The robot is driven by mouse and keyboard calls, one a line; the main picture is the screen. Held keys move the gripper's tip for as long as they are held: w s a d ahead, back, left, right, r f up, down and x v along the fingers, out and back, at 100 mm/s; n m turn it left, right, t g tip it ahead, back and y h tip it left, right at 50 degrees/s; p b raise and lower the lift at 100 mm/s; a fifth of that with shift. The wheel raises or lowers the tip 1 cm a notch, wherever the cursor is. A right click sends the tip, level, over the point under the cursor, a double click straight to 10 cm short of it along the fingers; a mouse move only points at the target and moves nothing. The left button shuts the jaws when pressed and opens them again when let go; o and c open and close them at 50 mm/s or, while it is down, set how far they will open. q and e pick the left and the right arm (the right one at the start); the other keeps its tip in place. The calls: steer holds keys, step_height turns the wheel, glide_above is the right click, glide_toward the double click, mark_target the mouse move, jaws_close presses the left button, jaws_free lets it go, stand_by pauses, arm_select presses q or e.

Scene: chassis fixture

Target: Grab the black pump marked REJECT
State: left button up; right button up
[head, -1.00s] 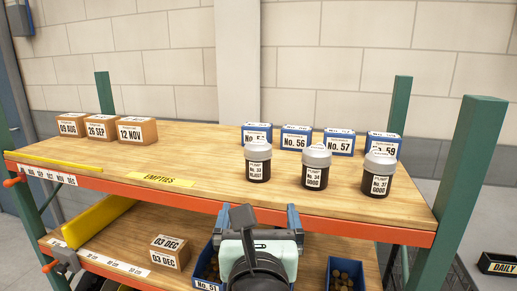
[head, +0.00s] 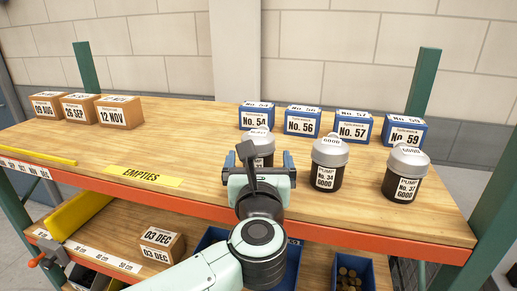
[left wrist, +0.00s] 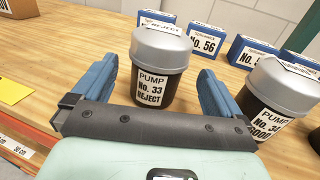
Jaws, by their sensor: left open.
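The black pump marked REJECT, No. 33, (left wrist: 160,75) stands upright on the wooden shelf, with a grey lid. In the head view the pump (head: 262,143) is partly hidden behind my left gripper. My left gripper (head: 259,160) is open and faces the pump. In the left wrist view its two blue fingers (left wrist: 155,85) stand on either side of the pump's near part, with gaps showing. Two pumps marked GOOD, No. 34 (head: 327,165) and No. 37 (head: 402,173), stand to its right. My right gripper is out of view.
Several blue numbered boxes (head: 302,121) stand behind the pumps. Cardboard boxes (head: 119,112) stand at the back left. A yellow EMPTIES label (head: 144,176) lies near the orange front edge (head: 330,235). The lower shelf holds blue bins (head: 350,275) and a 03 DEC box (head: 162,244). The shelf's middle left is clear.

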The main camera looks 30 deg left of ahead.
arm_select(q)
steer(key=x, duration=0.1)
steer(key=p+x, duration=0.1)
steer(key=x, duration=0.1)
steer(key=r+p+x, duration=0.1)
steer(key=x, duration=0.1)
steer(key=shift+w+a, duration=0.1)
steer(key=shift+a, duration=0.1)
steer(key=shift+w+a, duration=0.15)
steer(key=shift+w, duration=0.15)
steer(key=shift+s, duration=0.1)
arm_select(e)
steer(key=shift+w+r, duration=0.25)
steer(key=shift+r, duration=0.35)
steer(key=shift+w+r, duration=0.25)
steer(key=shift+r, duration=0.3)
arm_select(q)
steer(key=c, duration=1.4)
steer(key=shift+c, duration=0.5)
steer(key=shift+r, duration=0.15)
